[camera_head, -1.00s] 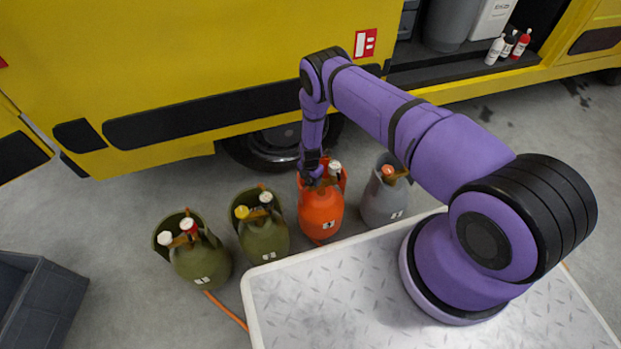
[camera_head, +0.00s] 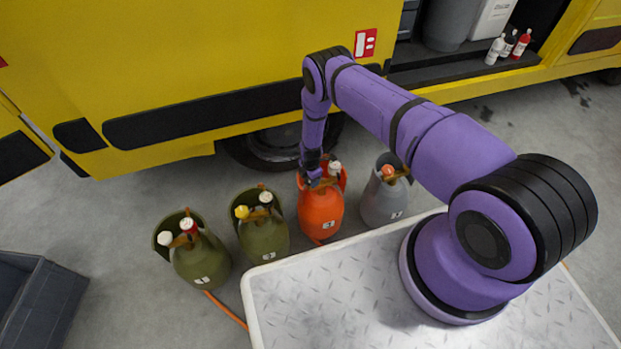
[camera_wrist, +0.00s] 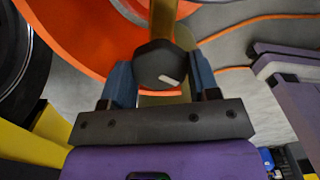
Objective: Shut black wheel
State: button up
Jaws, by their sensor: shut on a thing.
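The black wheel (camera_wrist: 160,65) shows in the wrist view as a dark knob with a pale mark, on a brass-coloured stem. My gripper (camera_wrist: 160,78) has its two blue-grey fingers shut on it, one on each side. In the head view my gripper (camera_head: 312,174) is at the top of the orange cylinder (camera_head: 320,212), and the arm hides the black wheel there. A white wheel (camera_head: 335,168) sits beside it on the same cylinder. The orange collar (camera_wrist: 75,35) fills the upper left of the wrist view.
A grey cylinder (camera_head: 384,204) stands to the right. Two green cylinders (camera_head: 264,238) (camera_head: 203,264) stand to the left, with white, yellow and red wheels. The yellow truck (camera_head: 200,60) is close behind. A dark crate (camera_head: 40,300) lies at lower left.

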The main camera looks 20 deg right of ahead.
jog(key=m, duration=0.4)
jog(key=shift+m, duration=0.3)
jog(key=m, duration=0.3)
jog(key=shift+m, duration=0.4)
jog(key=m, duration=1)
jog(key=shift+m, duration=0.4)
jog(key=m, duration=0.3)
jog(key=shift+m, duration=0.3)
jog(key=m, duration=0.3)
jog(key=shift+m, duration=2.1)
